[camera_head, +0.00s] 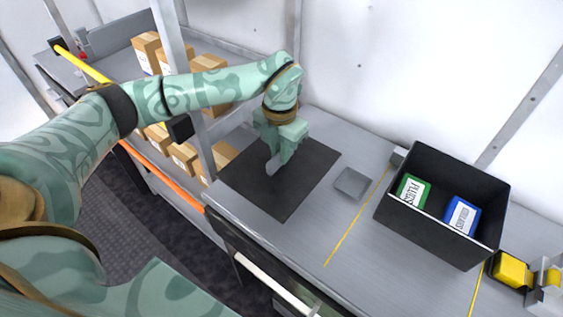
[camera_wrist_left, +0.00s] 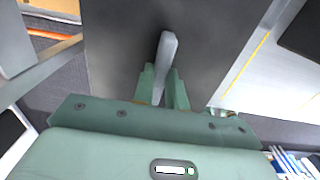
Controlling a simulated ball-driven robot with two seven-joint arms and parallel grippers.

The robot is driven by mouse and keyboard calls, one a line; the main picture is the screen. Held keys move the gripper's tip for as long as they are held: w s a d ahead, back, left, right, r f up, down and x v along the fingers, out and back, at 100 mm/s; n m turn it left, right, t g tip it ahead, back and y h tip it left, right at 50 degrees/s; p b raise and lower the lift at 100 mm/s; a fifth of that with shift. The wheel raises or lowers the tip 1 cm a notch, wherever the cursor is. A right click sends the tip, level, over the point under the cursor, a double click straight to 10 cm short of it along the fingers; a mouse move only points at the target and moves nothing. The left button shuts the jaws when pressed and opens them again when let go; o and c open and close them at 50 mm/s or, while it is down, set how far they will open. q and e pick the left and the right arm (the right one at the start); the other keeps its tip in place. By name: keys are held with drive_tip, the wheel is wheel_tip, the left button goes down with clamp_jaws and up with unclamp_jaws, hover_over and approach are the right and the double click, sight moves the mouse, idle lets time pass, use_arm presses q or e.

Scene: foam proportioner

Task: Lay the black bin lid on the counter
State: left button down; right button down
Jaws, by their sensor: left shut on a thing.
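The black bin lid (camera_head: 298,185) is a flat dark square panel over the left end of the grey counter (camera_head: 300,237). It looks level and flat on or just above the counter; I cannot tell whether it touches. My left gripper (camera_head: 275,163) points down at the middle of the lid and is shut on its grey handle. In the left wrist view, the gripper (camera_wrist_left: 163,90) has its fingers around the handle (camera_wrist_left: 168,50), with the lid (camera_wrist_left: 120,60) behind. My right gripper is not in view.
An open black bin (camera_head: 428,236) stands to the right, holding a green box (camera_head: 412,191) and a blue box (camera_head: 461,215). A small grey tray (camera_head: 352,183) lies between lid and bin. A yellow block (camera_head: 510,269) sits far right. Shelved cartons (camera_head: 207,80) and a post (camera_head: 172,35) stand left.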

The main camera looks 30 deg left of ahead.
use_arm(q)
drive_tip(key=w+f, duration=0.1)
drive_tip(key=w+a+f, duration=0.1)
drive_tip(key=f, duration=0.1)
drive_tip(key=w+f+b, duration=0.1)
drive_tip(key=shift+a+f, duration=0.3)
drive_tip(key=shift+a, duration=0.1)
drive_tip(key=shift+w+a+f+b, duration=0.1)
drive_tip(key=shift+f+b, duration=0.4)
drive_tip(key=shift+f, duration=1.05)
drive_tip(key=shift+f, duration=0.15)
drive_tip(key=c, duration=1.4)
unclamp_jaws()
wheel_tip(320, 180, up, 12)
drive_tip(key=p, duration=0.2)
drive_tip(key=shift+p, duration=0.35)
